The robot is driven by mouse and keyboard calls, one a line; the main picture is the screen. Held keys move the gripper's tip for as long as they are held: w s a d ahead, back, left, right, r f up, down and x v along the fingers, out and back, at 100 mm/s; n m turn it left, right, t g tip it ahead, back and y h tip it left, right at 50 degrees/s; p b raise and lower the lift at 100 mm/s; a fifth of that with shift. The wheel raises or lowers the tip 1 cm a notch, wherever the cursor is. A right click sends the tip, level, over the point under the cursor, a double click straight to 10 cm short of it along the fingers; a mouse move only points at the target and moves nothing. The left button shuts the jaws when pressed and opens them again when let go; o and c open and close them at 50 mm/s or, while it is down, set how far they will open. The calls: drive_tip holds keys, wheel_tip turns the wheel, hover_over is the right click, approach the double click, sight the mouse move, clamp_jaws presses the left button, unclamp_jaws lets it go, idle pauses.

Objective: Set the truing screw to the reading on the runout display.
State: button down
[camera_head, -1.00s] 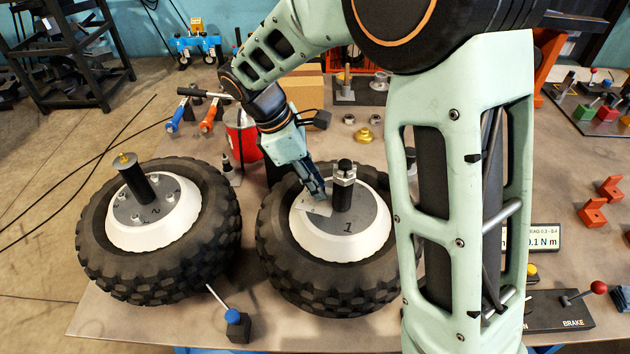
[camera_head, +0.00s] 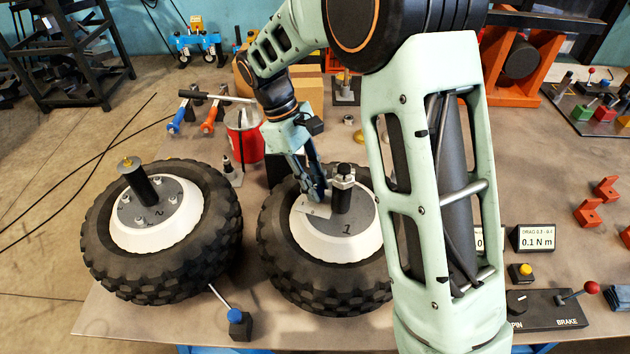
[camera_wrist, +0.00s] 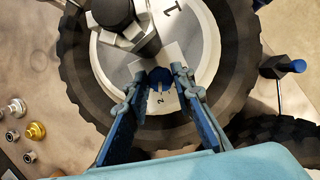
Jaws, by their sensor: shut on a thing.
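The truing screw (camera_wrist: 160,75) shows in the wrist view as a small dark-blue slotted knob on a pale dial plate (camera_wrist: 171,57) marked 2. My gripper (camera_wrist: 161,82) is shut on this knob, one finger on each side. In the head view my gripper (camera_head: 315,197) reaches down to the same plate (camera_head: 313,209), on the hub of wheel 1 (camera_head: 365,218), left of its dark upright shaft (camera_head: 343,200). The fingers hide the screw there. A display (camera_head: 480,239) at right is mostly behind my arm; only a "0" shows. I cannot tell its full reading.
A drag display (camera_head: 537,239) reads 0.1 N m. A control box (camera_head: 545,312) with a red-knobbed brake lever stands at front right. Wheel 2 (camera_head: 220,230) lies at left. A red can (camera_head: 243,140) stands behind. The shaft of wheel 1 is close to my gripper.

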drive_tip(key=shift+m+g, duration=0.3)
drive_tip(key=shift+m, duration=0.3)
drive_tip(key=c, duration=1.7)
unclamp_jaws()
drive_tip(key=shift+o, duration=0.2)
drive_tip(key=shift+w+r, duration=0.1)
drive_tip(key=v, duration=1.2)
drive_tip(key=shift+d, duration=0.2)
